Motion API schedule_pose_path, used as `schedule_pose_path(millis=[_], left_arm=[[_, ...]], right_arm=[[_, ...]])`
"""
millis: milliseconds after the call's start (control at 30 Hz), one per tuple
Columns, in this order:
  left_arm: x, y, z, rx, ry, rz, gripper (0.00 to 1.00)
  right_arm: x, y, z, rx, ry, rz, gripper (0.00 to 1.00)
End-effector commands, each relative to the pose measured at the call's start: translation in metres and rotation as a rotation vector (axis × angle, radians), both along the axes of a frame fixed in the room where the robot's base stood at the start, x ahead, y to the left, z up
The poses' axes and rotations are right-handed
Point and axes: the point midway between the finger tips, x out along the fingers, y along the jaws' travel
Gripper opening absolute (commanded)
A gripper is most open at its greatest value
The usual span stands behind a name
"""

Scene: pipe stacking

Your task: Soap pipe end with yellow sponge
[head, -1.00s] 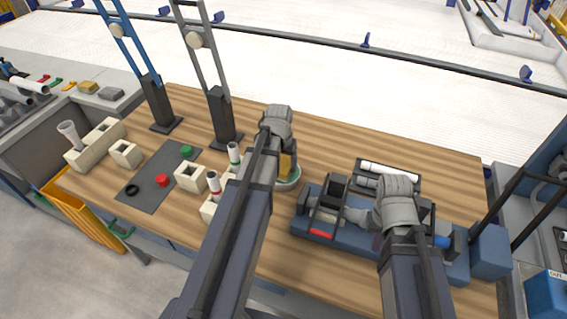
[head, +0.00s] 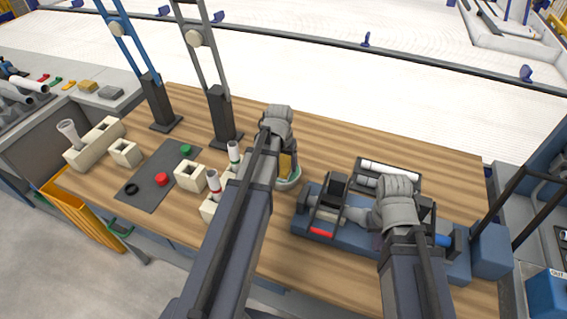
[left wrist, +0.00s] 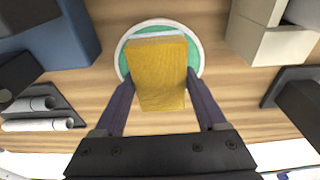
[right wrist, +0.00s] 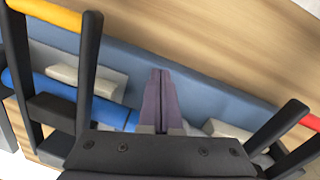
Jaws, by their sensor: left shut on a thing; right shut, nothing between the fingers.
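The yellow sponge (left wrist: 160,78) is between the fingers of my left gripper (left wrist: 160,95), which is shut on it. It is over the round dish (left wrist: 123,62) with green inside; I cannot tell whether it touches the bottom. In the head view the sponge (head: 287,165) and the dish (head: 294,183) show partly behind my left arm. My right gripper (right wrist: 158,75) is shut and empty above the blue fixture (right wrist: 210,80). In the head view a grey pipe (head: 355,215) lies in the fixture, and a blue pipe piece (head: 442,240) sits at its right.
A black tray with white pipes (head: 390,168) stands behind the fixture. Cream blocks (head: 190,176), some holding upright pipes, and a grey mat (head: 150,180) with coloured rings are at left. Black uprights rise from the fixture beside my right gripper. The table's back middle is clear.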

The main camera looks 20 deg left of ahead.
Motion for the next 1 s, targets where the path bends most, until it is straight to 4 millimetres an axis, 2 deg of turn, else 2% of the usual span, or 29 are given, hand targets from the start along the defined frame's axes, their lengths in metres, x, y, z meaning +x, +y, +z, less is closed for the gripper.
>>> schedule_pose_path(millis=[567, 1000], left_arm=[[-0.001, -0.001, 0.000, -0.001, 0.003, 0.000, 0.29], [-0.001, 0.000, 0.030, -0.001, 0.002, 0.000, 0.29]], right_arm=[[0.000, 0.000, 0.000, 0.000, 0.000, 0.000, 0.00], [0.000, 0.000, 0.030, 0.000, 0.000, 0.000, 0.00]])
